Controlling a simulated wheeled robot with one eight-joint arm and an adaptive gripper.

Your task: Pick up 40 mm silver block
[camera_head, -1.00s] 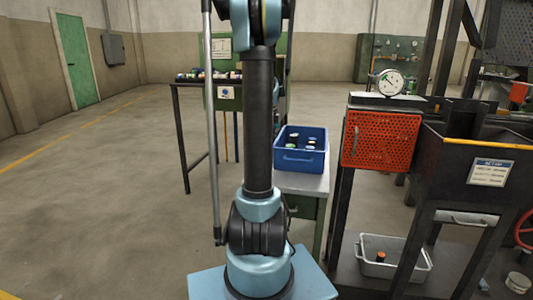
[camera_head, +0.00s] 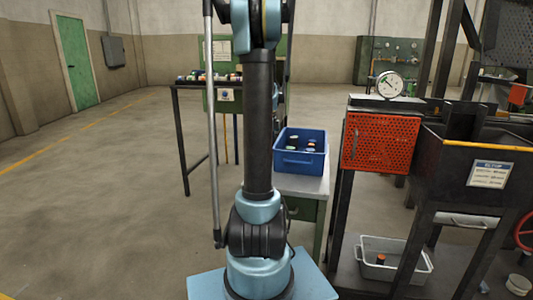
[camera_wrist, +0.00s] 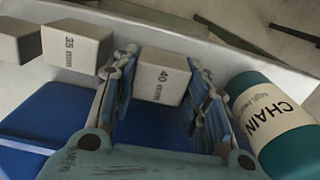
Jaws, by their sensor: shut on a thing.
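The 40 mm silver block (camera_wrist: 160,80) is a pale, light grey block marked "40 mm" in the wrist view. It sits between the two blue pads of my gripper (camera_wrist: 162,85), which is shut on it. Whether the block still rests on the surface below cannot be told. A similar block marked "35 mm" (camera_wrist: 72,47) stands to the left, apart from my gripper. In the head view my arm fills the middle, and neither my gripper nor the silver block can be made out.
A teal can labelled "CHAIN" (camera_wrist: 270,125) is close on the right of my gripper. Another pale block (camera_wrist: 18,42) is at the far left. In the head view a blue bin (camera_head: 300,160) with several small items stands on a cabinet, beside an orange perforated panel (camera_head: 380,142).

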